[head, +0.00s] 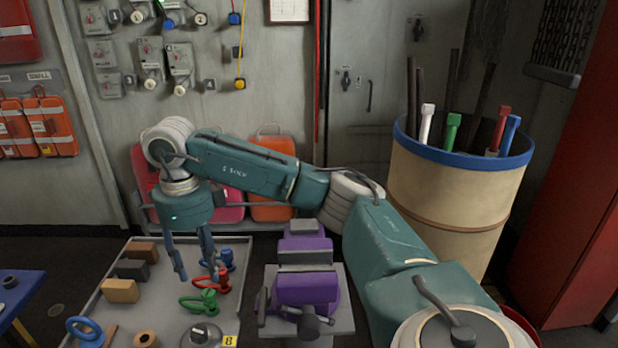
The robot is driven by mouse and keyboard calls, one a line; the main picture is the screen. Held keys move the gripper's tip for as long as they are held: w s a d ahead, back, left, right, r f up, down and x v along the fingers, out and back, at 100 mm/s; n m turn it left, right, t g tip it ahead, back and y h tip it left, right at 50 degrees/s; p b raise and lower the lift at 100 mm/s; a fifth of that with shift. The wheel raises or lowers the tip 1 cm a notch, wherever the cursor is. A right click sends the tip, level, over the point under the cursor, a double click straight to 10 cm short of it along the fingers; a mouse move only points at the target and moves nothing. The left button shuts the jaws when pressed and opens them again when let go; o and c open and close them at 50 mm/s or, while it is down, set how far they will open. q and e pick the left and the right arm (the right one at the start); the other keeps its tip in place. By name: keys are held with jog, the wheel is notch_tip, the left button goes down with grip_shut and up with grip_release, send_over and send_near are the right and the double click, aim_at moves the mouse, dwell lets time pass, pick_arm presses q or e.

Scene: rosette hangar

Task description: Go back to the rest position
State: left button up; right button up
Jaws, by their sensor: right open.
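My right arm comes in from the lower right, bends, and reaches left across the view. My right gripper (197,272) hangs at its end, pointing down, with its fingers apart and nothing between them. It is over the grey tray table (187,249), in front of or above the blue (226,258), red (222,284) and green (203,299) looped pieces; the exact height is hard to tell. My left gripper does not show.
A purple vise (306,285) stands right of the tray. A tan drum (450,200) with a blue rim holds rods and coloured handles at the right. Wooden and dark blocks (121,290) lie on the tray's left. A blue table (18,296) edges in at the left.

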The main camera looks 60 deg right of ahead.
notch_tip(320, 180, up, 3)
dwell(0.3)
